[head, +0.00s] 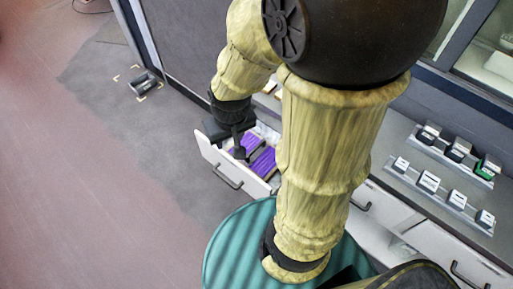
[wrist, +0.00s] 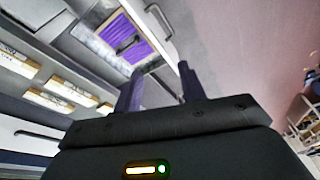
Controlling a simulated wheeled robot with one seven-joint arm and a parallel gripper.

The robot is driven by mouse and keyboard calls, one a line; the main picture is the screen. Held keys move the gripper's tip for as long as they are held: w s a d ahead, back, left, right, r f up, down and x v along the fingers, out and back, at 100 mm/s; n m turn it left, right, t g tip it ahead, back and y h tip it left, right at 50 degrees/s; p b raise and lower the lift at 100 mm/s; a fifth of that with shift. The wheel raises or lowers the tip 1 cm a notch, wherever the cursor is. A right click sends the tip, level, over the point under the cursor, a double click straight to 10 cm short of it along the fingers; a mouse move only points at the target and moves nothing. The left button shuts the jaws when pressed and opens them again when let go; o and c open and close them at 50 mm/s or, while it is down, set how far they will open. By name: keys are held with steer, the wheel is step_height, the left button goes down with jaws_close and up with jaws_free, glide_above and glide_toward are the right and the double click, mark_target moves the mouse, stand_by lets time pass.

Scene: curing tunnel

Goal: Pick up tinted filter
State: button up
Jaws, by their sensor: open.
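A purple tinted filter with a pale frame shows in the wrist view (wrist: 136,48), lying inside an open drawer. Purple also shows in the head view (head: 262,163) inside the same drawer, partly covered by my gripper; I cannot tell whether it is one piece or two. My gripper (head: 240,146) is over the drawer, open and empty. Its two dark fingers (wrist: 160,88) point toward the drawer in the wrist view, apart from each other. The filter appears beyond the fingertips, and I cannot tell the exact gap.
The white open drawer (head: 215,158) has a dark handle on its front. Several wood-edged packs (wrist: 70,92) lie to the left in the wrist view. Racks of small blocks (head: 455,147) stand on the right counter. A grey object (head: 143,84) lies on the otherwise open floor at left.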

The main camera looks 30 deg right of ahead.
steer(key=w+d+f+m+g, duration=0.2)
steer(key=w+d+f+m, duration=0.5)
steer(key=w+f, duration=0.2)
steer(key=m, duration=0.7)
glide_above(256, 147)
step_height(256, 147, down, 12)
steer(key=shift+a+g+b, duration=0.1)
steer(key=shift+g+b, duration=0.2)
steer(key=shift+b, duration=0.15)
steer(key=shift+f, duration=0.15)
step_height(256, 147, down, 10)
steer(key=b, duration=0.7)
steer(key=shift+b, duration=0.35)
steer(key=shift+c, duration=0.5)
jaws_close()
